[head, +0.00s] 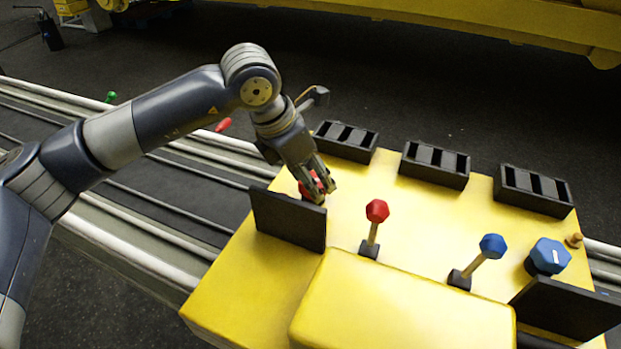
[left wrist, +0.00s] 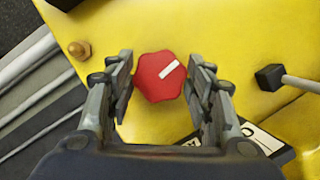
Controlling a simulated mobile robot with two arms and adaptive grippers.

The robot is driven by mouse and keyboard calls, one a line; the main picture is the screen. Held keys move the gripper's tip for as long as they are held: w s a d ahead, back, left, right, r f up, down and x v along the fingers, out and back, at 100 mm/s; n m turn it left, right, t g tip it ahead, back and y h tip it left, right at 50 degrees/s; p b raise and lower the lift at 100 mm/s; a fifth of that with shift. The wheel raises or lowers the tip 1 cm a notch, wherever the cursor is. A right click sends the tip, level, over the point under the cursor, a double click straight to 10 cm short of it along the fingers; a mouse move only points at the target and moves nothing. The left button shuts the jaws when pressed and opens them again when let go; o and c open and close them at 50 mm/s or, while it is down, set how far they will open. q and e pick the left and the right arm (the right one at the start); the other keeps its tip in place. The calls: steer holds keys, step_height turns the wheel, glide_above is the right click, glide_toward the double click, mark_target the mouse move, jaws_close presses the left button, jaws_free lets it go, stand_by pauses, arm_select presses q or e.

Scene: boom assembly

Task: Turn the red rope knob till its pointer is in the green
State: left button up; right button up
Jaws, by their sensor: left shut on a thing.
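The red rope knob (left wrist: 158,83) is a faceted red knob with a white pointer line on its top. In the left wrist view the line slants toward the upper right. My left gripper (left wrist: 160,85) has one finger on each side of the knob and is shut on it. In the head view the knob (head: 312,189) is partly hidden behind my left gripper (head: 320,190), at the left of the yellow console (head: 345,218). No green mark can be made out near the knob. My right gripper is not in view.
A red-topped lever (head: 376,211) stands right of the knob, then a blue-topped lever (head: 492,246) and a blue knob (head: 549,256). A dark upright plate (head: 289,219) stands in front of my gripper. Black slotted boxes (head: 435,165) line the back edge.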

arm_select(q)
steer(key=o, duration=1.1)
steer(key=shift+c, duration=0.2)
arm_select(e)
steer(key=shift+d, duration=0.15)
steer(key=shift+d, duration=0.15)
arm_select(q)
steer(key=v, duration=1.2)
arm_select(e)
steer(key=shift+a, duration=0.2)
arm_select(q)
steer(key=shift+w+r, duration=0.15)
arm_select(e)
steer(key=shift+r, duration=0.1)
